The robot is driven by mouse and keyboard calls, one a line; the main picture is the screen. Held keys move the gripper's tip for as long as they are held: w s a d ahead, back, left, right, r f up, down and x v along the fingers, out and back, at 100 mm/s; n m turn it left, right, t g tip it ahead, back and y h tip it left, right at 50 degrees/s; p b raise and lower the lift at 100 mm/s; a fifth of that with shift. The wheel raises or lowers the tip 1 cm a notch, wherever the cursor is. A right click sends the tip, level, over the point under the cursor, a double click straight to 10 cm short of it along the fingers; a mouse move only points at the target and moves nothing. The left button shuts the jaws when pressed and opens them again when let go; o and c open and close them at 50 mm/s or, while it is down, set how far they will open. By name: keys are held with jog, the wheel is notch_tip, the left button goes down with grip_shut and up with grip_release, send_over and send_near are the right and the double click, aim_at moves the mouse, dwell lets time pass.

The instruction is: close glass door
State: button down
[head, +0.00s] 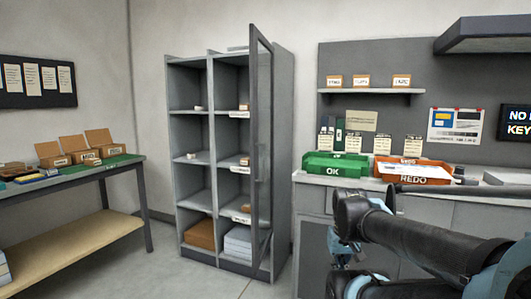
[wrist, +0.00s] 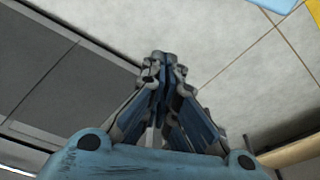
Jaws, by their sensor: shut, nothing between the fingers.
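The glass door (head: 262,150) is a tall, thin grey frame with a clear pane on the right side of a grey shelf cabinet (head: 209,140). It stands open, swung outward, and is seen nearly edge-on in front of the right column. My gripper (head: 342,254) is low and to the right of the door, in front of the counter, and apart from the door in the head view. In the wrist view my gripper (wrist: 165,62) has its fingers together with nothing between them, above pale floor. The door cannot be made out in the wrist view.
A counter (head: 313,180) right of the cabinet carries a green OK tray (head: 335,170) and an orange REDO tray (head: 412,178). A workbench (head: 148,200) with open boxes stands at the left. The floor (head: 190,280) before the cabinet is clear.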

jog(key=w+a+r+m+y, duration=0.1)
jog(key=w+a+r+y, duration=0.45)
jog(key=w+r, duration=0.3)
jog(key=w+a+r+m+y, duration=0.1)
jog(key=w+a+r+y, duration=0.3)
jog(key=w+a+r, duration=0.4)
jog(key=w+d+r+t+y, duration=0.1)
jog(key=w+r+y, duration=0.4)
jog(key=w, duration=0.6)
jog(key=w+d+r+y, duration=0.1)
jog(key=w+r+y, duration=0.2)
jog(key=w+r, duration=0.65)
jog(key=w+a+f, duration=0.2)
jog(key=w+a, duration=0.2)
jog(key=a, duration=0.8)
jog(key=shift+a, duration=0.3)
jog(key=shift+w, duration=0.1)
